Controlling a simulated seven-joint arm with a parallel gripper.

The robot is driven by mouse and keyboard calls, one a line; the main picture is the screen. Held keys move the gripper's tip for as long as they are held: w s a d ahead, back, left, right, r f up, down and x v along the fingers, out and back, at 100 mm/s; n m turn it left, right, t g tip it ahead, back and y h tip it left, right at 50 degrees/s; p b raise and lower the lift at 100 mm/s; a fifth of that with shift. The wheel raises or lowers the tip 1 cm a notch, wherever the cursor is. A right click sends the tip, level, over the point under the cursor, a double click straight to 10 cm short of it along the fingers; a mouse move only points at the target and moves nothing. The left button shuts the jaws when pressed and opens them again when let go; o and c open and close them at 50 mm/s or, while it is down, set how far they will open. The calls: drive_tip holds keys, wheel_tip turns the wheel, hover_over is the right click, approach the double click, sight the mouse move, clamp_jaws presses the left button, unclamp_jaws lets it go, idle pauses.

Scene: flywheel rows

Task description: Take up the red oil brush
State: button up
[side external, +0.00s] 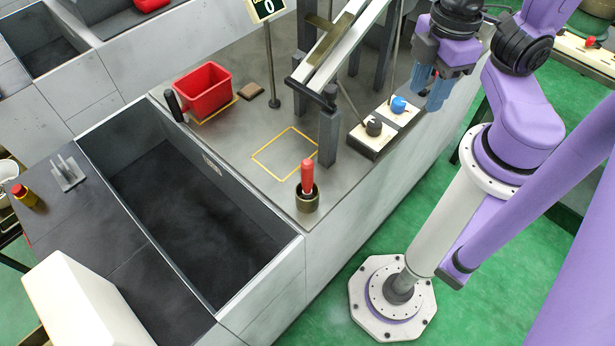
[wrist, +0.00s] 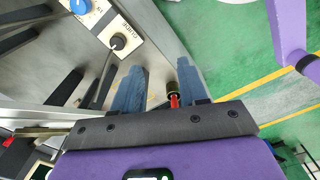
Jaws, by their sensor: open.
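The red oil brush (side external: 307,175) stands upright, red handle up, in a dark brass-coloured cup (side external: 307,199) at the front edge of the grey worktop. In the wrist view the red handle (wrist: 174,100) and the cup (wrist: 173,89) show small, between my fingers and close to the right one. My gripper (side external: 430,88) is open and empty, with blue fingers pointing down, well above and to the right of the brush in the side view. Its fingers also show in the wrist view (wrist: 158,82). The brush's lower end is hidden in the cup.
A control box with a black knob (side external: 374,127) and a blue knob (side external: 398,104), a grey post (side external: 329,138) and a sloping rail (side external: 340,45) stand between gripper and brush. A red bin (side external: 203,92) sits farther back. A yellow-outlined square (side external: 284,153) is empty. A deep trough (side external: 190,225) lies left.

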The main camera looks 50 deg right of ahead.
drive_tip(key=shift+o, duration=1)
wheel_tip(320, 180, up, 5)
drive_tip(key=n, duration=0.8)
hover_over(307, 162)
drive_tip(key=f, duration=1.2)
drive_tip(key=shift+w, duration=0.35)
drive_tip(key=shift+s+f, duration=0.2)
drive_tip(key=shift+f, duration=1.2)
drive_tip(key=shift+s+f, duration=0.15)
drive_tip(key=shift+f, duration=1.2)
clamp_jaws()
